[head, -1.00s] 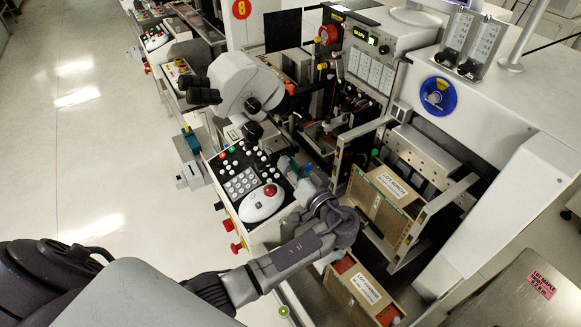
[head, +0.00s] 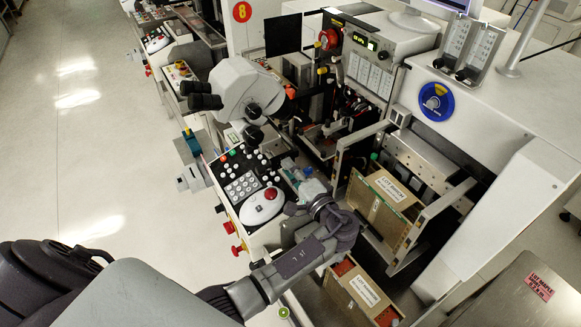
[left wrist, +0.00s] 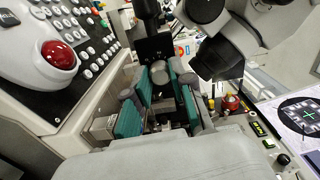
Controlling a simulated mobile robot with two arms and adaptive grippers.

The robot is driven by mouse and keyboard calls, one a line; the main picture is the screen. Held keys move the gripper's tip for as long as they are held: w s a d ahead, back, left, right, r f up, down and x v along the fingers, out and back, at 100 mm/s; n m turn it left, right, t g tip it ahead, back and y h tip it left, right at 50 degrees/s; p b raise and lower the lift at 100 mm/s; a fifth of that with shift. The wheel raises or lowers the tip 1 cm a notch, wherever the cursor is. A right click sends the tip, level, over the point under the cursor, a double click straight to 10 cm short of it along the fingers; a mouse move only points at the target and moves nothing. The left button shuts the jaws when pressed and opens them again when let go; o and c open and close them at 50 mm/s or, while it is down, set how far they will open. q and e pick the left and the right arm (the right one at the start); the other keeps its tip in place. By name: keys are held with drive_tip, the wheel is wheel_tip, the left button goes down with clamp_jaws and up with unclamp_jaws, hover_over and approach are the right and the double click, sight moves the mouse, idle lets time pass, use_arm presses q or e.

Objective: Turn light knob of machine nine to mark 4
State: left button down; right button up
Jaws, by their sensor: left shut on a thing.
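My left gripper (head: 308,184) reaches in beside the right edge of the control panel on the near machine. In the left wrist view, its teal-padded fingers stand on both sides of a small light-grey round knob (left wrist: 154,72). The fingers are closed on that knob. Its scale and marks cannot be made out, so its setting cannot be told. In the head view the gripper and wrist hide the knob. No machine number nine shows. My right gripper is not in view.
The control panel (head: 228,172) carries several buttons and a pale pad with a red ball (head: 270,193). The microscope head (head: 243,85) stands above it. Labelled lot boxes (head: 378,205) sit right of my wrist. The aisle floor at left is clear.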

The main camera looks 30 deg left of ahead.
use_arm(q)
drive_tip(key=shift+m+p, duration=1.35)
drive_tip(key=shift+m, duration=1.85)
drive_tip(key=shift+f, duration=0.1)
drive_tip(key=c, duration=1)
unclamp_jaws()
drive_tip(key=v, duration=1.2)
